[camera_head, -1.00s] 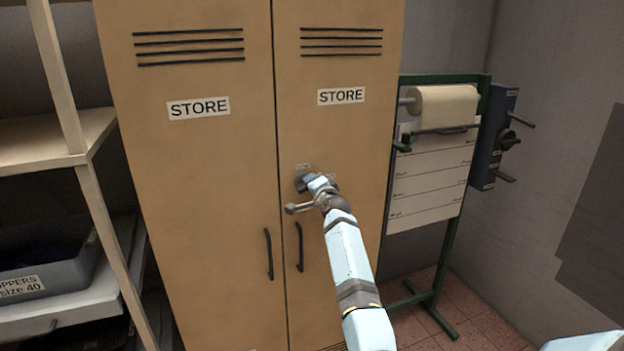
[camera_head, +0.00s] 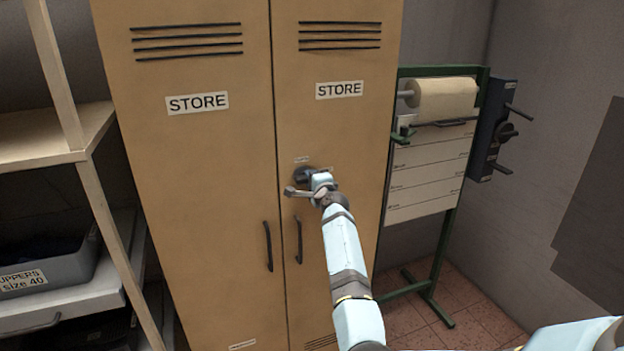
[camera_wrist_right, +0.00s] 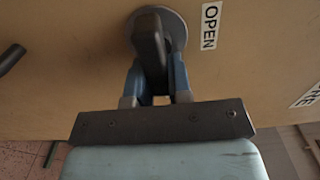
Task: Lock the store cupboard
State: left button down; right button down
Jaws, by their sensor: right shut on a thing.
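The tan store cupboard (camera_head: 200,170) has two tall doors, each with a STORE label; both appear closed. Its round lock plate (camera_head: 303,175) with a dark turn knob is on the right door, above the door handles. In the right wrist view the dark knob (camera_wrist_right: 150,50) stands between the blue fingers of my right gripper (camera_wrist_right: 153,80), which is shut on it. An OPEN label (camera_wrist_right: 210,26) is beside the plate there. In the head view my right gripper (camera_head: 314,182) is at the lock and partly covers it. My left gripper is not in view.
Dark door handles (camera_head: 268,246) sit below the lock. A shelf (camera_head: 40,140) with a grey bin (camera_head: 45,265) stands at the left. A green stand (camera_head: 446,235) with a paper roll (camera_head: 443,99) is at the right, near a dark wall box (camera_head: 490,130).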

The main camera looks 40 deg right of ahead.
jog(key=c, duration=1)
grip_release()
jog(key=shift+c, duration=0.2)
jog(key=b+v, duration=0.1)
jog(key=v, duration=1.2)
jog(key=shift+s+b, duration=0.35)
jog(key=shift+s, duration=0.05)
jog(key=shift+f, duration=0.1)
